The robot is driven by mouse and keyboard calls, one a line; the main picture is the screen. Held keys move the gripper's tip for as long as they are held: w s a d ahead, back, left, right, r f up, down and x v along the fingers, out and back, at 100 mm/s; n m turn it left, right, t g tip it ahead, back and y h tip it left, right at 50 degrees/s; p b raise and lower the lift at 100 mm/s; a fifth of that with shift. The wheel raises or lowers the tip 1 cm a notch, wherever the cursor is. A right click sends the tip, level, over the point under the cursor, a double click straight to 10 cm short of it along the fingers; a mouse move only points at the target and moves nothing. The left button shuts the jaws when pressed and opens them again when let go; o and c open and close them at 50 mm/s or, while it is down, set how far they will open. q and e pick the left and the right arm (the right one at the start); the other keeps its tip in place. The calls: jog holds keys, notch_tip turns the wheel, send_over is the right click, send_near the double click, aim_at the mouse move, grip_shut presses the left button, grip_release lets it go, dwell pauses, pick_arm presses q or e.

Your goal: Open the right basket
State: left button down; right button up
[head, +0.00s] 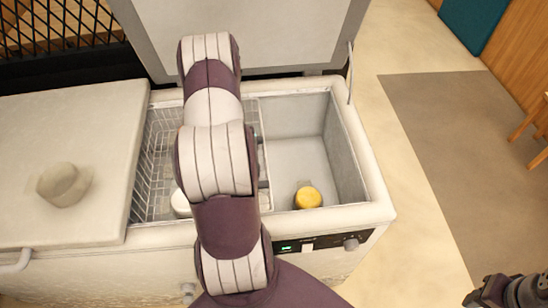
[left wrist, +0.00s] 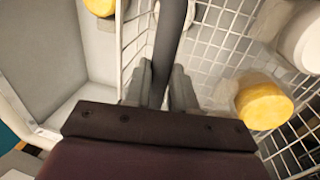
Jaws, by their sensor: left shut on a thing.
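A chest freezer (head: 385,208) stands open on its right side, with its right lid (head: 290,30) raised. A white wire basket (head: 150,165) hangs in the left part of the opening; it also shows in the left wrist view (left wrist: 225,45). My left arm reaches over the opening and mostly hides my left gripper in the head view. In the left wrist view my left gripper (left wrist: 166,82) is shut on a dark grey bar (left wrist: 172,30) beside the wire mesh. I cannot tell what the bar belongs to. My right gripper (head: 508,291) is at the lower right, its jaws unclear.
A yellow-lidded jar (head: 308,197) stands in the bare right compartment. Another yellow-topped jar (left wrist: 265,101) and a white container (left wrist: 302,42) are in the wire basket. A bowl (head: 63,184) sits on the closed left lid (head: 70,125).

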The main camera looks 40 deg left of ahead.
pick_arm(q)
jog(key=s+a+b, duration=0.1)
jog(key=s+a, duration=0.9)
jog(key=s, duration=0.2)
jog(key=shift+a+b, duration=0.25)
jog(key=shift+b, duration=0.15)
jog(key=shift+r, duration=0.1)
jog(key=c, duration=0.9)
grip_release()
jog(key=shift+c, duration=0.2)
notch_tip(320, 180, up, 12)
jog(key=s+a, duration=0.1)
jog(key=s, duration=0.1)
jog(key=shift+a+r, duration=0.2)
jog(key=shift+a, duration=0.05)
